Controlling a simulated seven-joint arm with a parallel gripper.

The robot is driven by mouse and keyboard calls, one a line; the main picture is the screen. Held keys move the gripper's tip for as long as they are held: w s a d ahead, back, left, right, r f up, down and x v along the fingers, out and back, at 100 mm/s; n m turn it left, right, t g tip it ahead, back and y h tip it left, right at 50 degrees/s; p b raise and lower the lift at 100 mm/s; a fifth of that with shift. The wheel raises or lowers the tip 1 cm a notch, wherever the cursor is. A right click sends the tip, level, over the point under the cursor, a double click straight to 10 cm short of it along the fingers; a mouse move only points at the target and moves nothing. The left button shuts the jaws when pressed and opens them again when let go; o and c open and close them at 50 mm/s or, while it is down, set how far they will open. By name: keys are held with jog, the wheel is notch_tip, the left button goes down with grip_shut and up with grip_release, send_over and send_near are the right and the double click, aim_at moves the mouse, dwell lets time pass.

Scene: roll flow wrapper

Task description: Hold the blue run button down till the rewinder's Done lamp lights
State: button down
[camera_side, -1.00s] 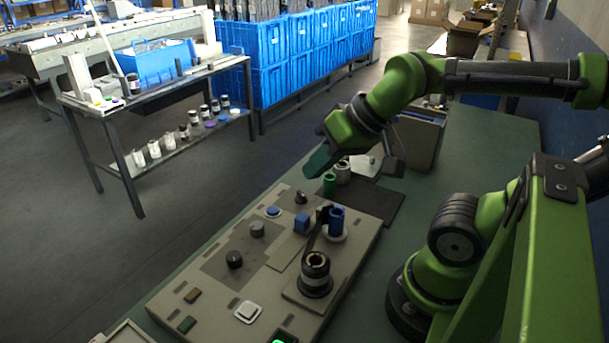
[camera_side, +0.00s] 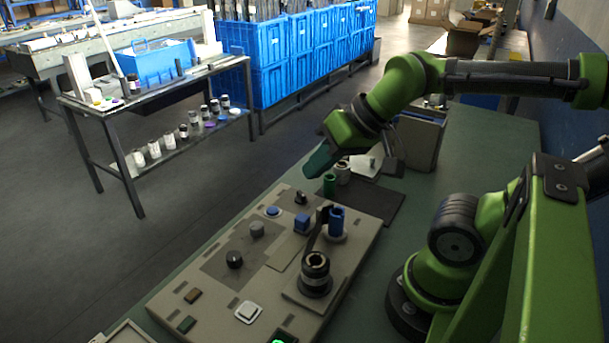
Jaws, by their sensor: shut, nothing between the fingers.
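The rewinder (camera_side: 215,312) is a beige panel on the green bench. The blue run button appears to be the round blue button (camera_side: 273,211) in a pale ring near its far left edge. A green glowing lamp (camera_side: 282,341) shows at the bottom edge, partly cut off. I cannot read whether it is the Done lamp.
On the panel stand a black-and-silver roll (camera_side: 316,266), a blue spool (camera_side: 337,217), a blue block (camera_side: 302,222) and dark knobs (camera_side: 234,260). The bench (camera_side: 480,140) is clear at right.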

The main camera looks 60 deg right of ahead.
dwell(0.4)
jog(key=m+y, duration=0.4)
jog(key=m, duration=1.1)
send_over(277, 209)
jog(key=shift+f, duration=4.85)
jog(key=shift+a, duration=0.1)
jog(key=shift+f, duration=4.45)
jog(key=shift+f, duration=0.15)
